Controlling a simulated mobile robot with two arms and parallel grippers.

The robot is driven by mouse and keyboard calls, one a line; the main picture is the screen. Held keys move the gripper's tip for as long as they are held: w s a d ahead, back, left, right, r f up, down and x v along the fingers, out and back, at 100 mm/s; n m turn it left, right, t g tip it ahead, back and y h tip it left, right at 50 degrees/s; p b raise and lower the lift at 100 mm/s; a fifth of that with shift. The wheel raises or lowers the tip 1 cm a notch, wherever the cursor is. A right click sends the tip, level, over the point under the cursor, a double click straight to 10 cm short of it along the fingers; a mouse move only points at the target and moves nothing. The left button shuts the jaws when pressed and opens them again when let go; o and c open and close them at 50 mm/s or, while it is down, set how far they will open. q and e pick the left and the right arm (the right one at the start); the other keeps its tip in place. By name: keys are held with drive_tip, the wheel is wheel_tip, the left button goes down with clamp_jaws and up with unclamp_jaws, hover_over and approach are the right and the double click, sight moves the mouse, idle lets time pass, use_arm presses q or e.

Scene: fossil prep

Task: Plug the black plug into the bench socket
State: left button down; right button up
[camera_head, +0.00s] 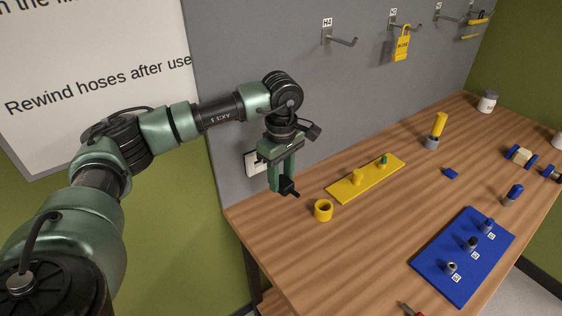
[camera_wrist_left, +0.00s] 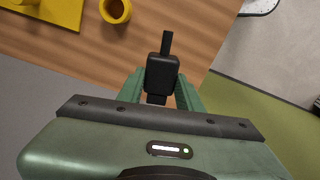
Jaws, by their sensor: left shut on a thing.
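The black plug (camera_head: 288,186) is between the fingers of my left gripper (camera_head: 282,178), which is shut on it and points down above the bench's left end. In the left wrist view the plug (camera_wrist_left: 162,75) sits between the green fingers (camera_wrist_left: 160,88), with a narrow black part sticking out away from the gripper. A white socket plate (camera_head: 251,164) is on the grey back panel, just left of and behind the gripper. The gripper hides part of the plate. The plug appears apart from it. My right gripper is not in view.
On the wooden bench (camera_head: 290,245) are a yellow ring (camera_head: 323,210), a yellow board (camera_head: 345,190) with pegs, and a blue board (camera_head: 430,262) with several pegs. Hooks and a yellow padlock (camera_head: 402,45) are on the panel. The bench between the boards is mostly clear.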

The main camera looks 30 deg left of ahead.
use_arm(q)
drive_tip(key=shift+s+f+m, duration=0.1)
drive_tip(key=shift+f+m, duration=0.15)
drive_tip(key=shift+m, duration=0.75)
drive_tip(key=shift+f, duration=0.1)
drive_tip(key=shift+w+a+b, duration=0.2)
drive_tip(key=shift+w+a, duration=0.2)
drive_tip(key=shift+a, duration=0.5)
drive_tip(key=shift+w+a+b, duration=0.2)
drive_tip(key=shift+w+a, duration=0.15)
drive_tip(key=shift+a, duration=0.5)
drive_tip(key=shift+w+a+b, duration=0.2)
drive_tip(key=shift+w+a, duration=0.2)
drive_tip(key=shift+a, duration=0.5)
drive_tip(key=shift+w+a, duration=0.25)
drive_tip(key=shift+a, duration=0.3)
drive_tip(key=shift+w+a, duration=0.2)
drive_tip(key=shift+a, duration=0.35)
